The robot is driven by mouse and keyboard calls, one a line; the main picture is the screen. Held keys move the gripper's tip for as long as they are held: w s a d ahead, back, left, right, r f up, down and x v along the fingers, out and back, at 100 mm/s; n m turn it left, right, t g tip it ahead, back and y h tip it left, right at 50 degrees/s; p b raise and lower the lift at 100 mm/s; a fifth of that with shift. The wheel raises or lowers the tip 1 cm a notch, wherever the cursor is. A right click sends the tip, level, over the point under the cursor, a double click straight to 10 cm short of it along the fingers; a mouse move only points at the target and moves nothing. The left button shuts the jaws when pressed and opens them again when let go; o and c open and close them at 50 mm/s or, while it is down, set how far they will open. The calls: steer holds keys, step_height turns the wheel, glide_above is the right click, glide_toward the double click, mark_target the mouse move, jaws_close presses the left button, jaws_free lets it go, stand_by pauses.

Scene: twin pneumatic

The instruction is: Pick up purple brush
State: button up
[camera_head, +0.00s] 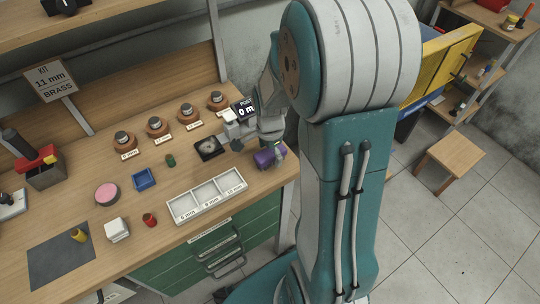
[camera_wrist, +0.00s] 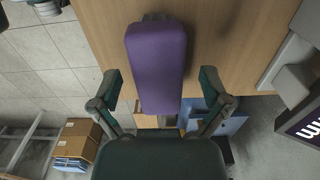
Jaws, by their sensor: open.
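The purple brush (camera_wrist: 157,62) lies on the wooden workbench near its edge. In the wrist view it is a long purple block in the upper middle. In the head view the brush (camera_head: 264,158) shows at the bench's right end, partly behind my gripper. My gripper (camera_wrist: 160,92) is open, one finger on each side of the brush's near end. In the head view my gripper (camera_head: 278,150) is close beside the brush, with part of it hidden by my arm. I cannot tell whether a finger touches the brush.
A white three-part tray (camera_head: 207,197), a black square pad (camera_head: 208,148) and a small display reading "0 m" (camera_head: 245,109) stand near the brush. Several round fittings line the back. The bench's right edge is close to the brush, with tiled floor beyond.

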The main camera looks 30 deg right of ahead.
steer(key=c, duration=1.3)
steer(key=shift+r, duration=0.15)
steer(key=shift+r, duration=0.25)
step_height(320, 180, up, 3)
steer(key=shift+f, duration=0.2)
steer(key=s+a+r, duration=0.1)
steer(key=s+r, duration=0.2)
steer(key=s, duration=0.1)
steer(key=s+r, duration=0.3)
steer(key=s, duration=0.2)
steer(key=s+a+r, duration=0.1)
steer(key=s+r, duration=0.2)
steer(key=s, duration=0.2)
steer(key=shift+a+r, duration=0.3)
steer(key=shift+r, duration=0.05)
